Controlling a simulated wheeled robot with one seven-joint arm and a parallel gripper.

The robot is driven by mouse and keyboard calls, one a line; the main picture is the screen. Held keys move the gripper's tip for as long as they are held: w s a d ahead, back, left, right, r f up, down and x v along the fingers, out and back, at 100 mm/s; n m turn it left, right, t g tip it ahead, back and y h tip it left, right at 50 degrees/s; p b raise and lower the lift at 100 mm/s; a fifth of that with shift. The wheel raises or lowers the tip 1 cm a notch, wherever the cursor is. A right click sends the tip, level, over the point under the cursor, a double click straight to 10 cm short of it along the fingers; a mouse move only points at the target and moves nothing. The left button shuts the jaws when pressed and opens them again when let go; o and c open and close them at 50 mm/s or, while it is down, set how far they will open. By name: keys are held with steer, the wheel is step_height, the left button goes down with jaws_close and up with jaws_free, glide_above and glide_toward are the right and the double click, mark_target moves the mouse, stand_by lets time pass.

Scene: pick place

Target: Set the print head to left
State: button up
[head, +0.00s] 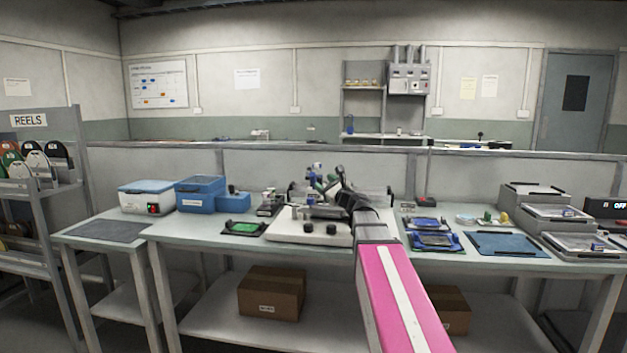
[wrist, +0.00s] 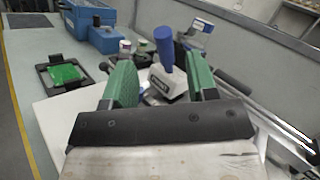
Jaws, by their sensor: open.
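The print head (wrist: 168,84) is a light grey block with an upright blue handle (wrist: 164,46), seen in the wrist view on the white machine base (wrist: 60,112). My gripper (wrist: 160,76) has its two green fingers apart, one on each side of the print head in the picture. I cannot tell whether they touch it. In the head view my gripper (head: 325,184) is over the middle of the white machine base (head: 285,232), and my arm hides much of the machine. Two black knobs (head: 319,229) are on the base's front.
A green board in a black frame (head: 243,229) lies left of the machine, with blue boxes (head: 201,194) behind it. Right of it are blue trays (head: 434,241) and a blue mat (head: 504,244). Metal rails (wrist: 270,118) run at the right in the wrist view.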

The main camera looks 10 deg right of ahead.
mark_target(315, 177)
steer(key=w+a+g, duration=0.1)
steer(key=w, duration=0.1)
steer(key=w+a+g, duration=0.1)
steer(key=w, duration=0.2)
steer(key=w+a+n+g, duration=0.1)
steer(key=w, duration=0.2)
steer(key=shift+w+a+r+h, duration=0.15)
steer(key=shift+a+r+h, duration=0.15)
steer(key=shift+r, duration=0.05)
stand_by(0.3)
jaws_close()
steer(key=shift+a, duration=0.15)
